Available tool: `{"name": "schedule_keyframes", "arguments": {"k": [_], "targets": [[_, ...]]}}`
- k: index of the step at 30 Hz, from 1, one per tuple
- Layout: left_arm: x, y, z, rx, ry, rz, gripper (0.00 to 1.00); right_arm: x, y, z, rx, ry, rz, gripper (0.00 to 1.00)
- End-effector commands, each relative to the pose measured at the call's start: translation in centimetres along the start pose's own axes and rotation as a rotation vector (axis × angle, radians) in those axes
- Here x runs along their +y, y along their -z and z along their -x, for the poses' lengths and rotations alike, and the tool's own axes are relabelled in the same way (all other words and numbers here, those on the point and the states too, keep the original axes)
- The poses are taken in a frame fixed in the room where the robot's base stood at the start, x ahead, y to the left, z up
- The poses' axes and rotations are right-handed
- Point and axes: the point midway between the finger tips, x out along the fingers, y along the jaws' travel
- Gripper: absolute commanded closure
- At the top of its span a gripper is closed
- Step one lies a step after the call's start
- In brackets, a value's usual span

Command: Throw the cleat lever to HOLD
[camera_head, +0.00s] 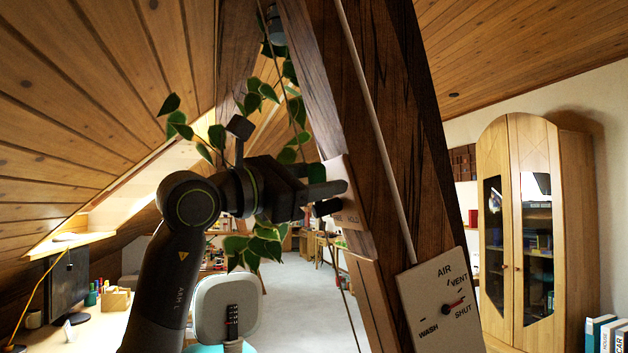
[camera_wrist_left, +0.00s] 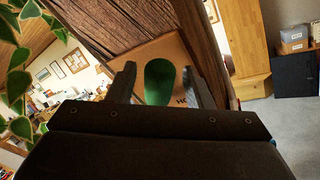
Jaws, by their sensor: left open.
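A pale wooden plate (camera_head: 350,217) is fixed on the dark timber brace, with HOLD and part of another word, ending in EE, lettered on it. A green rounded piece, which looks like the cleat lever (camera_wrist_left: 159,82), stands between my left gripper's fingers in the wrist view. The lever's base is hidden. My right gripper is not in view.
A leafy vine (camera_head: 262,95) hangs beside the brace near my left arm. A pale cord (camera_head: 378,120) runs down the timber. An AIR dial panel (camera_head: 440,300) sits lower right. A wooden cabinet (camera_head: 535,220) stands farther right.

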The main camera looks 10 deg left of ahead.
Motion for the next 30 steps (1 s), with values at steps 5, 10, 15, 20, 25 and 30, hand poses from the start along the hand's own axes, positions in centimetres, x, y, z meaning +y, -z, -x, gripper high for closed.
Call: {"name": "schedule_keyframes", "arguments": {"k": [5,10,15,20,25,30], "targets": [[0.0,0.1,1.0,0.000,-0.002,-0.002,0.54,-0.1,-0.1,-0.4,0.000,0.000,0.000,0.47],[0.0,0.3,3.8,0.002,-0.005,-0.005,0.54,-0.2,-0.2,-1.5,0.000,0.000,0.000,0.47],[0.0,0.3,7.1,0.002,-0.005,-0.005,0.54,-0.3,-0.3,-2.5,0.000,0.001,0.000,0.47],[0.0,0.3,9.9,0.002,-0.005,-0.005,0.54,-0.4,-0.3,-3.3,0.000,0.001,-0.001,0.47],[0.0,0.3,12.7,0.003,-0.004,-0.004,0.54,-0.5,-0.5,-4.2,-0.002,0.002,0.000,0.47],[-0.1,0.3,15.1,0.003,-0.004,-0.003,0.54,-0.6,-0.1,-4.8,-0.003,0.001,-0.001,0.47]]}}
